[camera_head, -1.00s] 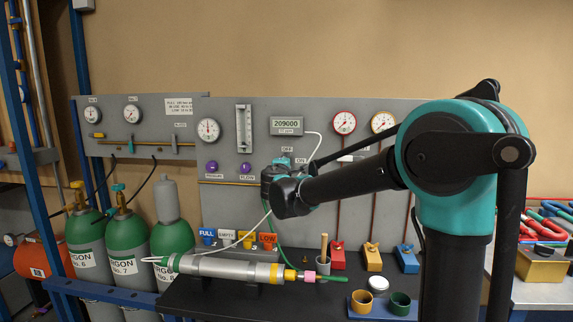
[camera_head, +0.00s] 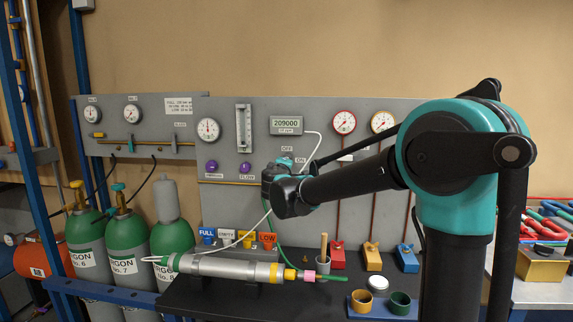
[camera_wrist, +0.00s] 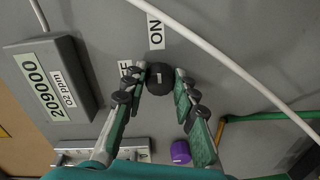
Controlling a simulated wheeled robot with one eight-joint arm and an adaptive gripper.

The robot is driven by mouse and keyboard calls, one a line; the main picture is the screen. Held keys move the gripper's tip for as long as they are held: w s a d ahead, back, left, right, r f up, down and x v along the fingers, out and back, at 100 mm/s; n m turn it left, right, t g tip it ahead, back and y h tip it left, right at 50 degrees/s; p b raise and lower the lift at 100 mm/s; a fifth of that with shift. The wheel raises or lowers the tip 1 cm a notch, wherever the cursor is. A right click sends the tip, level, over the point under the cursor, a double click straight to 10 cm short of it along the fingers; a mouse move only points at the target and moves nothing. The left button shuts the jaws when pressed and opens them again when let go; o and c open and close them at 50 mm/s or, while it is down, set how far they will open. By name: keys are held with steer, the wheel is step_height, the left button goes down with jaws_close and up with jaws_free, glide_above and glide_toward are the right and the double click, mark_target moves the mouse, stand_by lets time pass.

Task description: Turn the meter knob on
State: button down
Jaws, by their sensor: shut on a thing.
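The meter (camera_head: 286,125), with a display reading 209000, is on the grey panel. It also shows in the wrist view (camera_wrist: 50,83), tilted, at the left. The round black knob (camera_wrist: 165,80) has a short white mark on its face and sits between my gripper's fingers (camera_wrist: 162,92). The fingers are closed on both sides of it. The ON label (camera_wrist: 156,32) is just above the knob in the wrist view, and the OFF label (camera_wrist: 127,68) is at its left, partly covered by a finger. In the head view my wrist hides the knob.
A white cable (camera_wrist: 225,50) curves past the knob. A green tube (camera_wrist: 255,117) and a purple knob (camera_wrist: 180,152) are lower on the panel. A metal cylinder (camera_head: 225,268) lies on the black bench below my arm, near coloured blocks and cups.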

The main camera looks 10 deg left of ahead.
steer(key=c, duration=1.2)
jaws_free()
steer(key=s, duration=1.2)
steer(key=shift+a+r, duration=0.15)
steer(key=shift+a, duration=0.05)
